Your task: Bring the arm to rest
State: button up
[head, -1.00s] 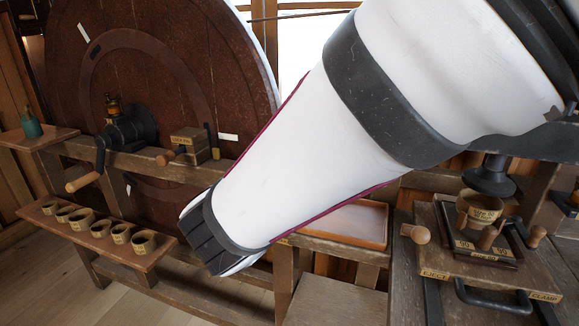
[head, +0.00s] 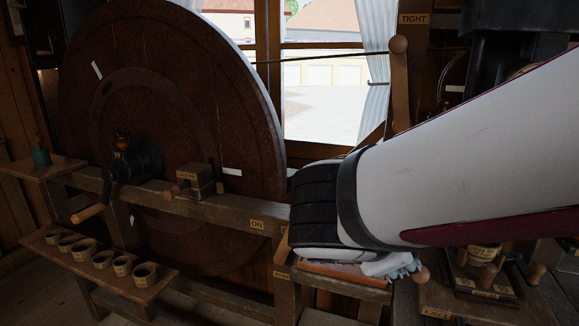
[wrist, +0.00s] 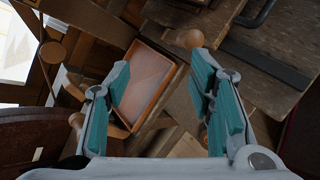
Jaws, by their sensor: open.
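My arm (head: 460,165) comes in from the right in the head view, its wrist bent over the wooden tray (head: 345,274). My gripper shows only in part there, low by the tray. In the wrist view my gripper (wrist: 167,100) is open, its two teal-padded fingers wide apart with nothing between them. Beyond the fingers lies the shallow tray (wrist: 143,82), which looks empty. The gripper is above it and apart from it as far as the wrist view shows.
A large dark wheel (head: 170,120) stands at the left, with a crank handle (head: 88,213). Several small labelled cups (head: 103,259) line a low shelf. A wooden-knobbed lever (head: 399,75) stands upright beside the "TIGHT" sign. A clamp fixture (head: 487,284) is at the lower right.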

jog(key=s+d+m+g+y+p, duration=0.2)
jog(key=s+d+m+g, duration=0.3)
jog(key=s+m, duration=0.65)
jog(key=s+a+r+m+t+y+p, duration=0.1)
jog(key=s+r+m+y+p, duration=0.1)
jog(key=s+m+y, duration=0.2)
jog(key=s+m, duration=0.2)
jog(key=m, duration=0.1)
jog(key=shift+s+a+r+y, duration=0.15)
jog(key=shift+a+r+y, duration=0.05)
jog(key=shift+r+y, duration=0.1)
jog(key=shift+m, duration=0.25)
